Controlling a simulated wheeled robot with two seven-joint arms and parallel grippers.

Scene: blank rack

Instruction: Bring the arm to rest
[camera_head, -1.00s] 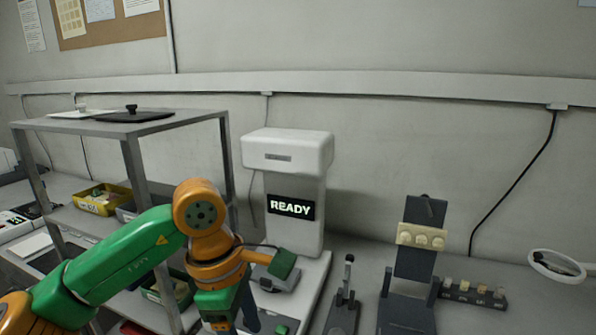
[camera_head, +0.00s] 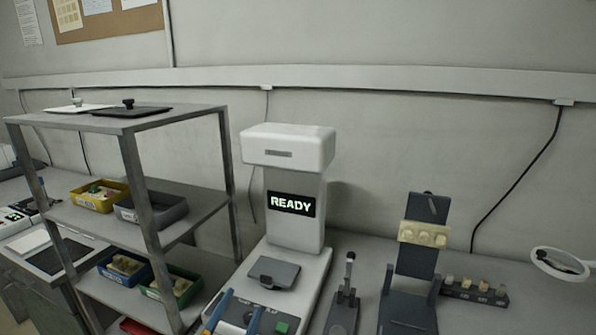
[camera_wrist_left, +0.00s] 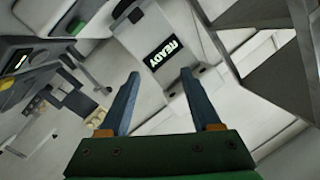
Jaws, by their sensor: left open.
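My left gripper (camera_head: 236,314) shows only as two blue fingers at the bottom edge of the head view, in front of the white machine. In the left wrist view, its blue fingers (camera_wrist_left: 160,85) stand wide apart with nothing between them. The left arm itself is out of the head view, apart from these fingers. My right gripper is not in view.
A white machine (camera_head: 293,208) with a READY display stands right of a grey metal rack (camera_head: 129,172). The rack holds yellow (camera_head: 100,204), grey, blue and green bins. A dark stand (camera_head: 413,262) and a small lever device (camera_head: 346,298) stand further right.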

